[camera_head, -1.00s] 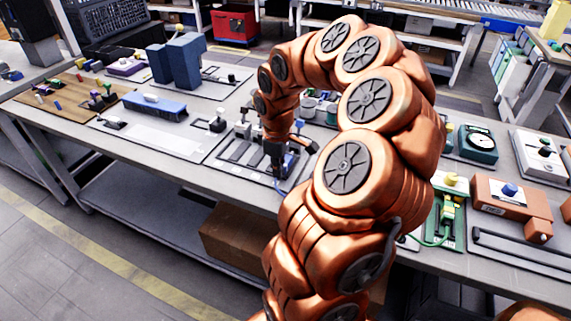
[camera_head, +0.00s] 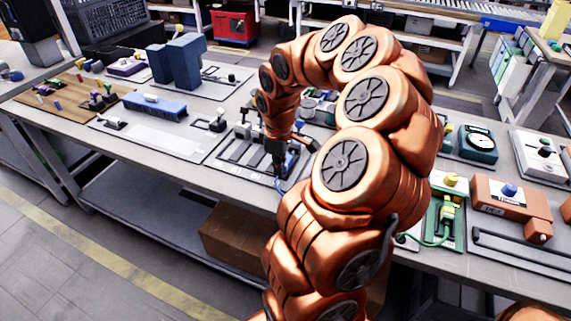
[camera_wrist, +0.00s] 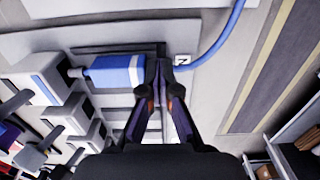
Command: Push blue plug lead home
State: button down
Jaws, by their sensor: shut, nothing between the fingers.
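In the wrist view the blue plug (camera_wrist: 118,72) with a white band lies level, its grey nose pointing left at a white and dark socket block (camera_wrist: 47,77). The nose reaches the block's face; I cannot tell how deep it sits. A gap shows between the plug's blue body and the block. My gripper (camera_wrist: 165,80) is shut and empty, its fingertips at the plug's right, rear end, touching or very close. The blue lead (camera_wrist: 222,48) curves up and right from behind the fingers. In the head view my gripper (camera_head: 278,160) is low over the bench, largely hiding the plug.
More white socket blocks (camera_wrist: 72,114) stand in a row beside the first. A small lettered tag (camera_wrist: 182,60) lies right of the fingertips. The bench's front edge runs close by, with floor beyond. In the head view a blue block (camera_head: 156,106) and other fixtures stand left along the bench.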

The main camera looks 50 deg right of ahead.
jog(key=shift+w+d, duration=0.15)
jog(key=shift+d, duration=0.35)
jog(key=shift+w+d, duration=0.15)
jog(key=shift+d, duration=0.35)
jog(key=shift+a, duration=0.15)
dwell(0.5)
jog(key=shift+s+a, duration=0.15)
jog(key=shift+a, duration=0.3)
notch_tip(320, 180, up, 7)
jog(key=p, duration=0.2)
dwell(0.5)
